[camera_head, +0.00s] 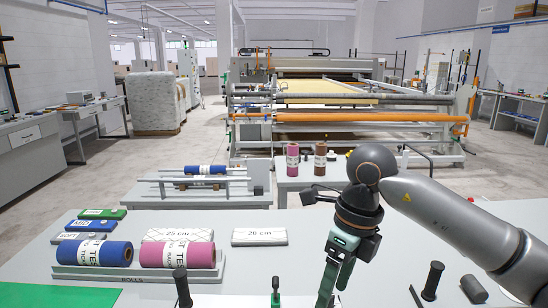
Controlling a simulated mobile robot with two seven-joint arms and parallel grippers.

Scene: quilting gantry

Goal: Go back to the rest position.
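My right arm comes in from the right, and its dark and green gripper (328,288) points down over the front of the grey table (255,265). The fingers are seen edge-on, so I cannot tell whether they are open or shut. I see nothing clearly held in them. My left gripper is not in view.
A blue roll (95,254) and a pink roll (178,255) lie in a tray marked ROLLS (135,276). Several labelled flat packs lie behind, including one marked 20 cm (259,237). Dark upright handles (432,280) stand at the front. A quilting machine (345,118) stands farther back.

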